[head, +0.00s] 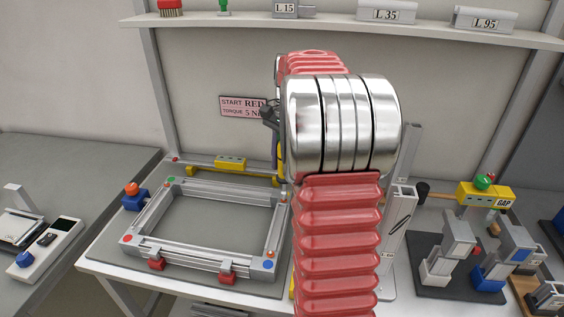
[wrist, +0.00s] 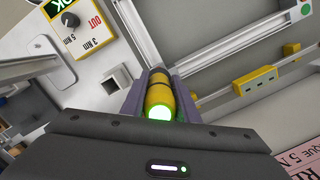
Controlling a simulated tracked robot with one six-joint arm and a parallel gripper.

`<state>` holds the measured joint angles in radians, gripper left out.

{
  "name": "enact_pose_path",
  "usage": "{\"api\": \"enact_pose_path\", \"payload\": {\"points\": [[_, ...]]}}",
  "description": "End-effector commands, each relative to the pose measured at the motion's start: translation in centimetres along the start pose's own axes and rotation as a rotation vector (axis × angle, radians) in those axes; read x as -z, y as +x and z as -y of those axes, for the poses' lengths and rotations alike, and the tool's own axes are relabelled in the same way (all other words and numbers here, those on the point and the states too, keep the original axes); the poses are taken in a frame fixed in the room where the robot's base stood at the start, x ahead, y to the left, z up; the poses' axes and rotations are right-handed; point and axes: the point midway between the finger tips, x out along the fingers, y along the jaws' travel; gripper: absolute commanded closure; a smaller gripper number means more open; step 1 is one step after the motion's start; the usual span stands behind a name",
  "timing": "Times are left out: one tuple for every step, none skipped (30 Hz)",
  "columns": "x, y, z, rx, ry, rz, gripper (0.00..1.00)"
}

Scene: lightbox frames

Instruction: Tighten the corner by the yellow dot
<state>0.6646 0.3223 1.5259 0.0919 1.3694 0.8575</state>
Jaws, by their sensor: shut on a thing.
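The aluminium frame (head: 215,253) lies on the bench at left in the head view. Its corners show a red dot (head: 127,238), a green dot (head: 171,180) and a blue dot (head: 268,265). My arm covers the upper right corner area, and I cannot make out a yellow dot. In the wrist view my gripper (wrist: 160,82) is shut on a yellow and black driver (wrist: 159,97) with a green-lit end. Its far tip is hidden, so contact with anything cannot be told. The green dot (wrist: 291,49) also shows there, with a frame bar (wrist: 235,88).
A blue clamp with an orange knob (head: 132,195) stands by the frame's left side. Red clamps (head: 156,264) sit along its front. A sign (head: 241,106) reads START RED, TORQUE 5 N, partly covered. In the wrist view a yellow dial box (wrist: 72,22) reads OK, OUT, 3 Nm and 5 Nm.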

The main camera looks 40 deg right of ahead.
Motion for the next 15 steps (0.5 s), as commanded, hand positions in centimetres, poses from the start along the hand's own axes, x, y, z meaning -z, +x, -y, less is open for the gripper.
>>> {"api": "enact_pose_path", "payload": {"points": [[0.01,0.02,0.01,0.001,0.0,0.0,1.0],[0.01,0.07,0.01,0.001,0.0,0.0,1.0],[0.02,0.12,0.01,0.001,0.0,0.0,1.0],[0.02,0.16,0.01,0.001,0.0,0.0,1.0],[0.03,0.2,0.01,0.001,0.0,0.0,1.0],[0.03,0.25,0.01,0.001,0.0,0.0,1.0],[0.04,0.29,0.02,0.001,0.0,0.0,1.0],[0.05,0.33,0.02,0.001,0.0,0.0,1.0],[0.06,0.38,0.02,0.001,0.0,-0.001,1.0],[0.06,0.42,0.02,0.001,0.0,-0.001,1.0],[0.07,0.46,0.03,0.001,0.0,-0.001,1.0],[0.08,0.51,0.03,0.001,0.0,-0.001,1.0],[0.09,0.55,0.03,0.001,0.0,-0.001,1.0],[0.09,0.59,0.03,0.001,0.0,-0.001,1.0],[0.1,0.65,0.04,0.002,0.0,-0.001,1.0]]}}
